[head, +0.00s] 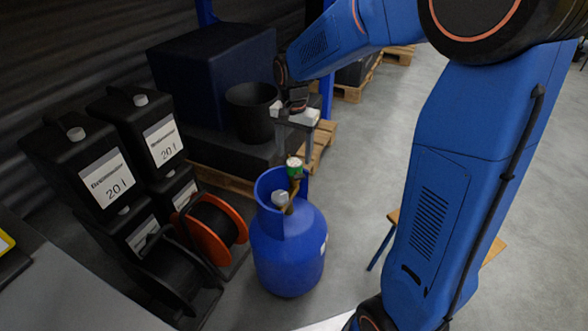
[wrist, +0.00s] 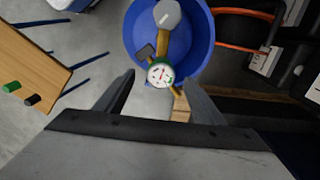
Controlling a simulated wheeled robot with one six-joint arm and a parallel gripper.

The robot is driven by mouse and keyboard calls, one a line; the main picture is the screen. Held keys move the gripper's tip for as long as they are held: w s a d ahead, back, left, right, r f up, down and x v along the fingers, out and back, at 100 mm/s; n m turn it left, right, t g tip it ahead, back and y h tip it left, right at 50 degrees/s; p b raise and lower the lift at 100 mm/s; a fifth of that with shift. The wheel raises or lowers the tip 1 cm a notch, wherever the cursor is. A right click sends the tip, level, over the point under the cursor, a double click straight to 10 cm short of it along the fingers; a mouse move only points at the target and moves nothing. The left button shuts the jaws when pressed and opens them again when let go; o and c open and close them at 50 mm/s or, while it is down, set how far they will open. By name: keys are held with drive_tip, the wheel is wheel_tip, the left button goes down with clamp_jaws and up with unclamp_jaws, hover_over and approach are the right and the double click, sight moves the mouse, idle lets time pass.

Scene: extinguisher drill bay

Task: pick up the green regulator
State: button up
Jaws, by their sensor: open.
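The green regulator (head: 294,167) sits at the top of a blue gas cylinder (head: 290,245) on the floor, within the cylinder's collar. In the wrist view the regulator (wrist: 160,74) shows as a round white dial with a green rim, joined to a brass stem, near the edge of the blue collar (wrist: 195,62). My gripper (head: 297,130) is above the cylinder in the head view. In the wrist view my gripper (wrist: 160,85) is open, with one finger on each side of the regulator in the picture. Nothing is between its fingers that I can see is gripped.
Black 20 l canisters (head: 103,178) are stacked at left, beside an orange-rimmed reel (head: 213,228). Behind stand a black bin (head: 252,112) and a dark box (head: 215,75) on a pallet. A wooden bench (wrist: 25,65) shows in the wrist view.

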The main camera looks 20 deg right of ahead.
sight(295, 162)
drive_tip(key=shift+w+d+f, duration=0.1)
drive_tip(key=shift+w+f, duration=0.05)
drive_tip(key=shift+f, duration=1.2)
drive_tip(key=shift+w+d+f, duration=0.1)
drive_tip(key=shift+w+f, duration=0.05)
drive_tip(key=shift+f, duration=1.2)
drive_tip(key=shift+r, duration=0.1)
drive_tip(key=c, duration=1.5)
